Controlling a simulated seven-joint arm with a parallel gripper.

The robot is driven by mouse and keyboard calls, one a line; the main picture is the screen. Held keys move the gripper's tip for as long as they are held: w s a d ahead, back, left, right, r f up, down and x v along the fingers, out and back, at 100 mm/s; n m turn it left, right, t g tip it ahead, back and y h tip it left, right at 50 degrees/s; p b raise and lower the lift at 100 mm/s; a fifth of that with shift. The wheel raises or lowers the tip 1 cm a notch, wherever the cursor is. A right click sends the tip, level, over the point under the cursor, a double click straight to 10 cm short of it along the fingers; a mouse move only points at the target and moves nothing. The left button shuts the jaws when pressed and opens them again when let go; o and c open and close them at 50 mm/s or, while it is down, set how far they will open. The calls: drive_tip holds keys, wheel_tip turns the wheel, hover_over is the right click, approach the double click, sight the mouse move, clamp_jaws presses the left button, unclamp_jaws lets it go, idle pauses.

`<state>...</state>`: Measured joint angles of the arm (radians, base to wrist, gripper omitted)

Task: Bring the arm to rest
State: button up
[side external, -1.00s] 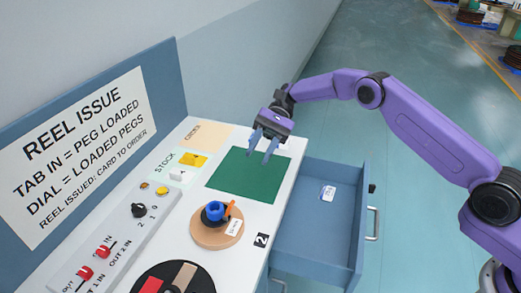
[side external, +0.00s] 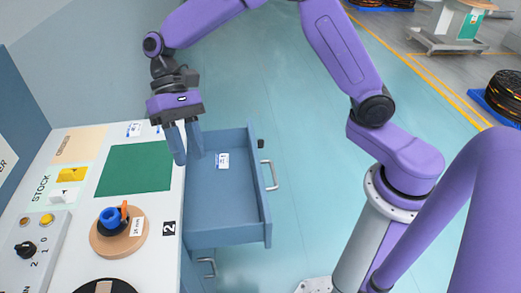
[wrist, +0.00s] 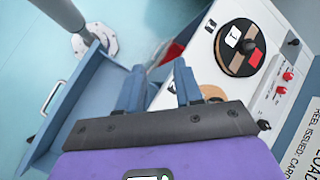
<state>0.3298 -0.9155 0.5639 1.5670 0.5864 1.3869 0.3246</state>
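My gripper (side external: 188,160) points down beside the right edge of the white worktop (side external: 172,207), near the open blue drawer (side external: 225,204). In the wrist view its two blue fingers (wrist: 158,88) stand apart with nothing between them. It is open and empty. The upper arm is raised and bent, with the purple links reaching out of the top of the picture.
The drawer holds a white card (side external: 222,161). A green mat (side external: 135,170), a wooden disc (side external: 135,243) with a blue and orange piece (side external: 114,218), and a switch panel (side external: 40,250) occupy the worktop.

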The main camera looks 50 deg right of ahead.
drive_tip(key=s+d+n+t+h, duration=0.3)
drive_tip(key=s+d+n+t, duration=0.3)
drive_tip(key=s+d+n, duration=0.6)
drive_tip(key=s+d, duration=0.7)
drive_tip(key=s, duration=0.1)
drive_tip(key=shift+s+d+f+t, duration=0.2)
drive_tip(key=shift+s+d+t, duration=0.05)
drive_tip(key=shift+s+t, duration=0.15)
